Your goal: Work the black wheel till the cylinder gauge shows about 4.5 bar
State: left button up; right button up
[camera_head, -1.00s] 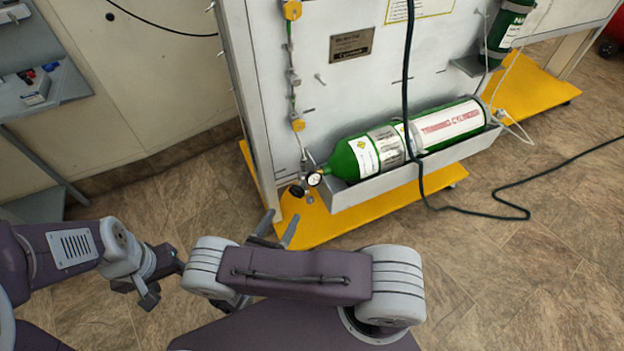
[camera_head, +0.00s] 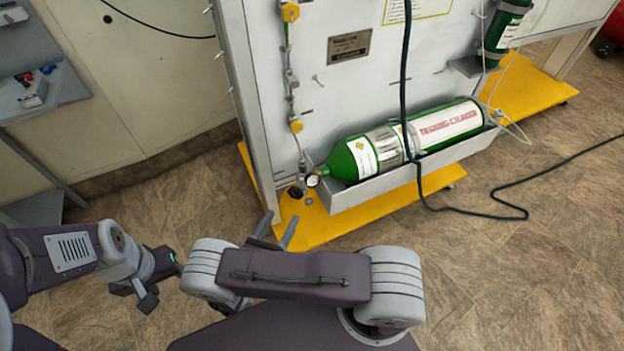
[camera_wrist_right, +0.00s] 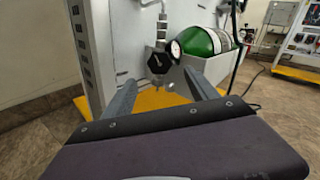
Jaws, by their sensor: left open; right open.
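The black wheel (camera_head: 295,193) sits at the valve end of the green training cylinder (camera_head: 432,133), at the panel's lower left corner. It also shows in the right wrist view (camera_wrist_right: 159,63). The round white-faced cylinder gauge (camera_head: 313,180) is just beside the wheel, and it also shows in the right wrist view (camera_wrist_right: 175,49); its reading is too small to tell. My right gripper (camera_head: 279,226) is open and empty, short of the wheel and apart from it. In the right wrist view the wheel appears between and beyond the fingers. My left gripper (camera_head: 148,291) is open and empty over the floor at the left.
The cylinder lies in a grey tray (camera_head: 400,184) on the white panel, above a yellow base (camera_head: 330,222). A dark hose (camera_head: 404,80) hangs in front of the cylinder. A grey shelf (camera_head: 65,85) stands at the left. Floor between is clear.

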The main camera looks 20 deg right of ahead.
aim_at(294, 195)
jog(key=m+b, duration=0.2)
jog(key=b, duration=0.3)
jog(key=d+m+b, duration=0.1)
jog(key=m+b, duration=0.1)
jog(key=b, duration=0.3)
jog(key=w+m+b, duration=0.1)
jog(key=m+b, duration=0.1)
jog(key=b, duration=0.3)
jog(key=shift+w+d, duration=0.1)
jog(key=shift+d, duration=0.05)
jog(key=b+x, duration=0.4)
jog(key=x, duration=0.4)
jog(key=shift+w+d+f+b, duration=0.1)
jog(key=shift+d+f+b, duration=0.05)
jog(key=shift+b, duration=0.15)
jog(key=shift+w+d, duration=0.2)
jog(key=shift+w, duration=0.05)
